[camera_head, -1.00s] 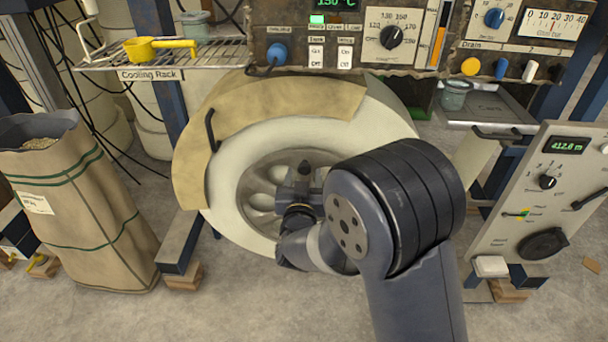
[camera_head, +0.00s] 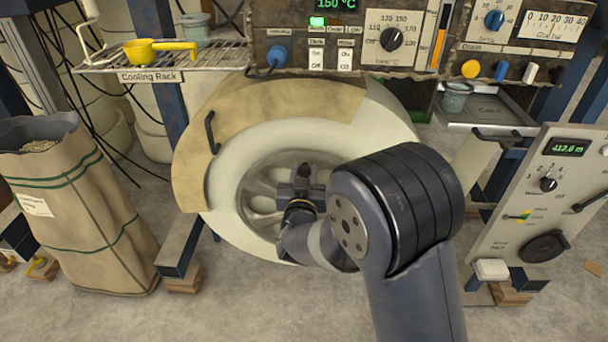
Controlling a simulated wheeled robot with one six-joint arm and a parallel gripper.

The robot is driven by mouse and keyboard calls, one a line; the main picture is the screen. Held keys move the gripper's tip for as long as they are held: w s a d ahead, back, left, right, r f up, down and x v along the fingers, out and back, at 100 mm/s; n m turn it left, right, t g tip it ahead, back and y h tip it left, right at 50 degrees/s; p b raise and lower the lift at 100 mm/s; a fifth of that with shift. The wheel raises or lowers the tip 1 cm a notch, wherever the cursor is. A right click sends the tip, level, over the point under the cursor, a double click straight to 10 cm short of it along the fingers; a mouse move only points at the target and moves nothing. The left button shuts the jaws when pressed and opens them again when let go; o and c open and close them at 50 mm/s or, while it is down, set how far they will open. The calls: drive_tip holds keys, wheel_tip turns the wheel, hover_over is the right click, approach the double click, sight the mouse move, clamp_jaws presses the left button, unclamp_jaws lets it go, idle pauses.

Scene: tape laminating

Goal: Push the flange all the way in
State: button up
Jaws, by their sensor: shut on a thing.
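The flange (camera_head: 240,225) is a large cream disc with a spoked grey hub (camera_head: 262,200), in the middle of the head view. It faces me, below the control panels. A tan curved cover (camera_head: 270,97) with a black handle (camera_head: 211,132) wraps its top and left side. My gripper (camera_head: 300,178) is at the hub, in front of its centre. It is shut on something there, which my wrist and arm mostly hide. The lower right of the flange is also hidden behind my arm.
A cooling rack (camera_head: 215,54) holding a yellow scoop (camera_head: 160,48) is at upper left. A tall brown sack (camera_head: 80,215) stands at left. A grey control box (camera_head: 540,200) with a green display stands at right. The floor in front is clear.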

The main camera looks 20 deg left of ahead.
clamp_jaws()
drive_tip(key=x, duration=0.2)
drive_tip(key=shift+w, duration=0.3)
drive_tip(key=shift+a+r, duration=0.1)
drive_tip(key=shift+r, duration=0.05)
drive_tip(key=o, duration=0.9)
unclamp_jaws()
drive_tip(key=shift+w, duration=0.2)
drive_tip(key=p+v, duration=0.2)
drive_tip(key=v, duration=0.9)
drive_tip(key=shift+a, duration=0.1)
